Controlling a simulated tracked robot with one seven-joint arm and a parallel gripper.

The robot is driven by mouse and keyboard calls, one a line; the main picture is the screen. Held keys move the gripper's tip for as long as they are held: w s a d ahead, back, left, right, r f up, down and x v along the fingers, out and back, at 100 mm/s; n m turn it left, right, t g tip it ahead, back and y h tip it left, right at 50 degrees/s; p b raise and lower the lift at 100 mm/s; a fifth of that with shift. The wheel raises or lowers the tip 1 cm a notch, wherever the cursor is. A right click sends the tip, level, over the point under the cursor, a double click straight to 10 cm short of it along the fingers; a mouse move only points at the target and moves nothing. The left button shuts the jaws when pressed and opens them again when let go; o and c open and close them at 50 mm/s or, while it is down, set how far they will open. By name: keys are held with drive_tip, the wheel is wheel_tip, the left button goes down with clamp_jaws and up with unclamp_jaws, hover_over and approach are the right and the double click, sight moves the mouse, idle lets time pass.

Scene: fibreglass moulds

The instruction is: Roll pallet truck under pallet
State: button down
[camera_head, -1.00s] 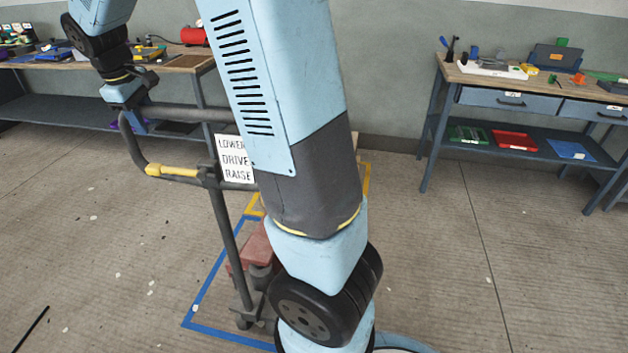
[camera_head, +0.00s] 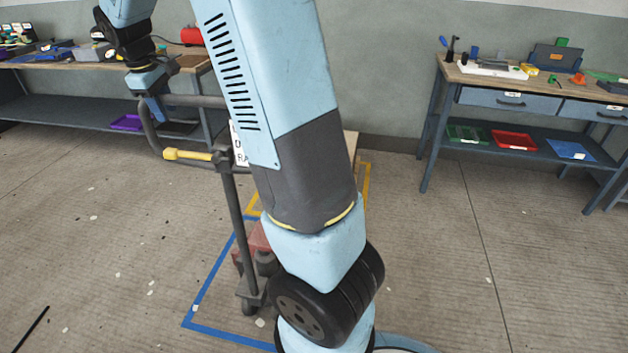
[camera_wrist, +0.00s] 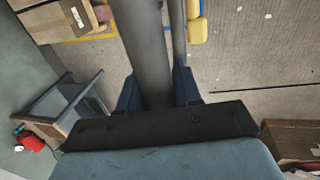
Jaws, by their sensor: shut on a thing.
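The pallet truck has a dark looped handle (camera_head: 190,101) with a yellow lever (camera_head: 188,155) and a long dark shaft (camera_head: 237,230). Its reddish body (camera_head: 254,243) is mostly hidden behind my arm. My gripper (camera_head: 152,108) is shut on the left part of the handle loop. In the wrist view the dark handle bar (camera_wrist: 145,45) runs between the blue fingers of my gripper (camera_wrist: 157,92). Cartons on a wooden base (camera_wrist: 62,18), possibly the pallet, show at the upper left there. In the head view my arm hides most of that area.
Blue tape (camera_head: 205,285) marks the floor around the truck, with yellow tape (camera_head: 366,185) beyond. A workbench (camera_head: 545,90) stands at the right and another (camera_head: 60,62) at the back left. The floor at front left and right is mostly clear.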

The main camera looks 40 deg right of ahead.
drive_tip(key=w+d, duration=0.4)
drive_tip(key=d, duration=0.3)
drive_tip(key=shift+f, duration=0.3)
idle(0.3)
drive_tip(key=shift+d, duration=0.1)
idle(0.3)
